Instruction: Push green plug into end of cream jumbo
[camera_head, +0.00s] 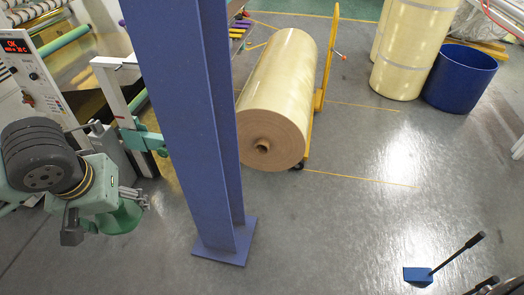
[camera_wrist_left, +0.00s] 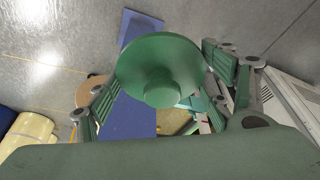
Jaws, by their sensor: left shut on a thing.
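The cream jumbo (camera_head: 278,75) lies on a yellow cart beyond the blue column, with its tan end and round core hole (camera_head: 262,145) facing me. My left gripper (camera_head: 122,204) is left of the column, well apart from the jumbo. It is shut on the green plug (camera_head: 120,217). In the left wrist view the plug (camera_wrist_left: 160,70) shows as a round green disc with a short stub, between the fingers of my left gripper (camera_wrist_left: 165,85). A tan round end, likely the jumbo's (camera_wrist_left: 90,92), is partly hidden behind a finger there.
The blue column (camera_head: 185,110) with its floor plate (camera_head: 225,243) stands between my left gripper and the jumbo. A machine with a display (camera_head: 25,75) is at the left. Upright cream rolls (camera_head: 408,45) and a blue bin (camera_head: 459,78) stand back right.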

